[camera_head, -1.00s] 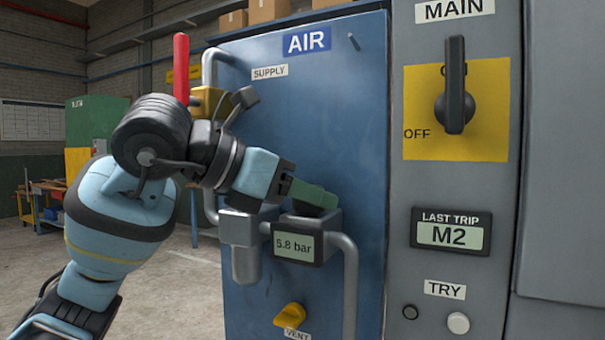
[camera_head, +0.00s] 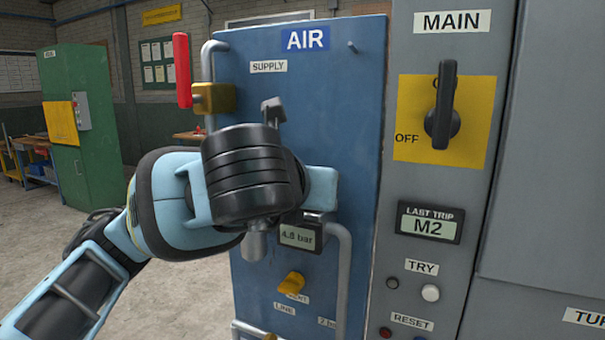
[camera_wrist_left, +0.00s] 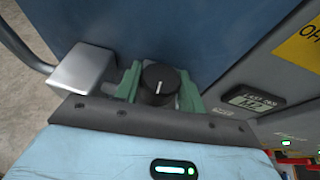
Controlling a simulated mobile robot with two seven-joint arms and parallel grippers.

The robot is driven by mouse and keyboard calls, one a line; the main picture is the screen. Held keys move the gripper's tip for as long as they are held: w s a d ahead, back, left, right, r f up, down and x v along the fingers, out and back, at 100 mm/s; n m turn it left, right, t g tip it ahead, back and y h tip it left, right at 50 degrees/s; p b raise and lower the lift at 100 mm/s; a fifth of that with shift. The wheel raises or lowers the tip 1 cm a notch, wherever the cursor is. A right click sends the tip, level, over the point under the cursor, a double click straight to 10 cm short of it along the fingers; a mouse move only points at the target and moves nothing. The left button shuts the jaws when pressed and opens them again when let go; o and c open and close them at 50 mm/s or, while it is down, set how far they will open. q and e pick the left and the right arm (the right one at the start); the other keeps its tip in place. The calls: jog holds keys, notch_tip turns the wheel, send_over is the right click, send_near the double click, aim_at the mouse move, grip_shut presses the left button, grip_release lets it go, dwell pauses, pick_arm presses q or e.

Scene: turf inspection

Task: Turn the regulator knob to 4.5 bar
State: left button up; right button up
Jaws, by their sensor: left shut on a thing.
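The black regulator knob (camera_wrist_left: 160,84) with a white pointer line shows in the left wrist view, at the front of the blue AIR panel (camera_head: 320,110). My left gripper (camera_wrist_left: 159,90) has its green fingers on either side of the knob and is shut on it. In the head view my left wrist and forearm cover the knob and fingers. The pressure display (camera_head: 298,236) below them appears to read 4.8 bar, in small print. My right gripper is in neither view.
A red-handled yellow supply valve (camera_head: 212,98) is at the panel's upper left. A yellow vent knob (camera_head: 290,285) sits below the display. The grey MAIN cabinet (camera_head: 455,180) with a black rotary switch (camera_head: 443,105) stands to the right. Open floor lies left.

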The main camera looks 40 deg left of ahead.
pick_arm(q)
jog(key=shift+r, duration=0.1)
jog(key=shift+n+y, duration=0.3)
jog(key=shift+y, duration=0.1)
jog(key=o, duration=0.7)
